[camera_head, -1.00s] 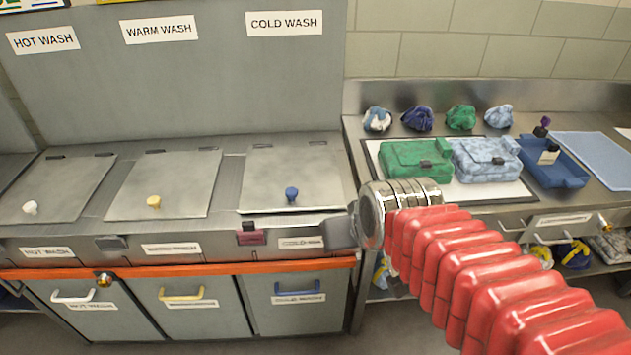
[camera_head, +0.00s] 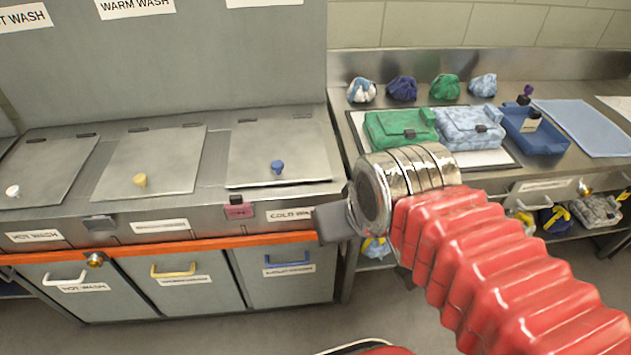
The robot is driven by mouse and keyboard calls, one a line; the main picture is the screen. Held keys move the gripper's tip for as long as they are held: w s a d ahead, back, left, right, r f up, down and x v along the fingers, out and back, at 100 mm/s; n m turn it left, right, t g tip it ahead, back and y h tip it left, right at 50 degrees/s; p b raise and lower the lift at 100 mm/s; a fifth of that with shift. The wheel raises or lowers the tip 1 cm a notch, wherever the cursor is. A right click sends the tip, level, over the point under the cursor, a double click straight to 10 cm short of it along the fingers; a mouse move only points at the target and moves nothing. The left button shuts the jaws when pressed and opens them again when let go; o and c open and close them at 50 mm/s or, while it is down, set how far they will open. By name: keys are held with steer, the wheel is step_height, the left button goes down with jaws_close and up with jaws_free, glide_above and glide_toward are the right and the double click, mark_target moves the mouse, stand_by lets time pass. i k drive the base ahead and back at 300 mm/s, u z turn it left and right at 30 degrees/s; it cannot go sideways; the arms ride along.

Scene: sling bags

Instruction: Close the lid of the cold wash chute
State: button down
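The cold wash chute lid (camera_head: 275,150) is a grey metal flap with a blue knob (camera_head: 277,167), on the right of three lids in the counter top. It lies flat or nearly so; a dark line shows along its front edge, and I cannot tell whether it is fully seated. My gripper (camera_head: 325,224) is at the end of my red ribbed arm, in front of and right of the lid, by the counter's front edge. It does not touch the lid. Only a dark grey finger part shows; the metal wrist hides the rest, so its opening is unclear.
The warm wash lid (camera_head: 150,163) and hot wash lid (camera_head: 45,171) also lie flat. Right of the chutes, a steel counter holds a green bag (camera_head: 400,130), a pale blue bag (camera_head: 468,127) and a blue tray (camera_head: 535,135). An orange rail (camera_head: 170,246) runs along the front.

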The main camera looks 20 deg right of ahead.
mark_target(272, 152)
steer(key=k, duration=1.25)
steer(key=u, duration=0.7)
steer(key=i, duration=1.15)
steer(key=u, duration=0.1)
